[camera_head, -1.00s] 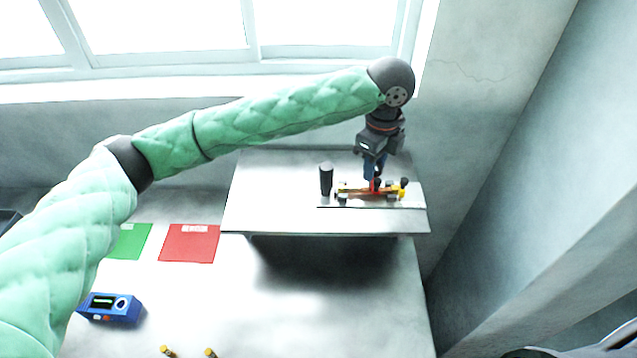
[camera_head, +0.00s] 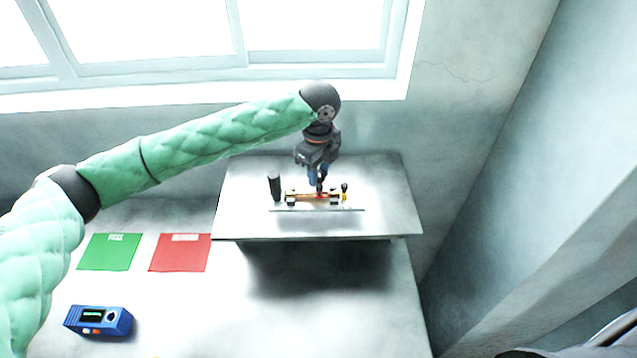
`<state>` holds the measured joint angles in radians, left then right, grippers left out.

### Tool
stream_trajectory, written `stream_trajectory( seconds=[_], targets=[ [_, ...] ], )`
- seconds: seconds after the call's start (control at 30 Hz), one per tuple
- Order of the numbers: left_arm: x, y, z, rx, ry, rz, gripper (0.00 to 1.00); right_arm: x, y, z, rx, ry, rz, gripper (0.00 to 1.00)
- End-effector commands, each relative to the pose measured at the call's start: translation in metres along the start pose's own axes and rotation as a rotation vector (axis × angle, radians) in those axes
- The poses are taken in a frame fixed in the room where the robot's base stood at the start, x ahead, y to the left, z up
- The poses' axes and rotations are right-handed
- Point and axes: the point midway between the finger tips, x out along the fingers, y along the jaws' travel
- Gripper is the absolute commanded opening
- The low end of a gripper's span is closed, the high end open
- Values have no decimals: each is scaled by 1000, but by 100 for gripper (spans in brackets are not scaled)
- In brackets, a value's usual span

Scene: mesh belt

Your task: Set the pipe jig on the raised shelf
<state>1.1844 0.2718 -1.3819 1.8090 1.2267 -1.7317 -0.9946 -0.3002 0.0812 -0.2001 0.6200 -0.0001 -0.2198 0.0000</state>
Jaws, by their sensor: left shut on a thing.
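The pipe jig (camera_head: 290,209) is a thin plate with a dark upright handle at its left end and a brass-coloured pipe piece with dark blocks along it. My left gripper (camera_head: 320,188) is shut on the red part at the jig's middle, coming from above. The jig is over the raised shelf (camera_head: 385,215), a grey metal plate, near its middle. I cannot tell whether the jig touches the shelf or hangs just above it. The fingertips partly hide the red part. My right gripper is not in view.
A green mat (camera_head: 110,253) and a red mat (camera_head: 180,255) lie on the table left of the shelf. A blue device (camera_head: 98,320) with a small display sits in front of them. A window and wall stand behind. The shelf's right side and front strip are bare.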

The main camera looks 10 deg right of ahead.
Motion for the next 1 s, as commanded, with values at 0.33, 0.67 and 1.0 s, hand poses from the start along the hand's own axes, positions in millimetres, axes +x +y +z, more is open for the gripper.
stream_trajectory(
  seconds=[0.33, 0.67, 1.0],
  targets=[
    [36, 0, 0, 0, 0, -1, 0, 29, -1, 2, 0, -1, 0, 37],
    [36, 0, 0, 0, 0, -1, 0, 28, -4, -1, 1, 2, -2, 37],
    [39, 0, 0, 0, 0, 0, 51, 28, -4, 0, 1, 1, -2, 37]
  ],
)
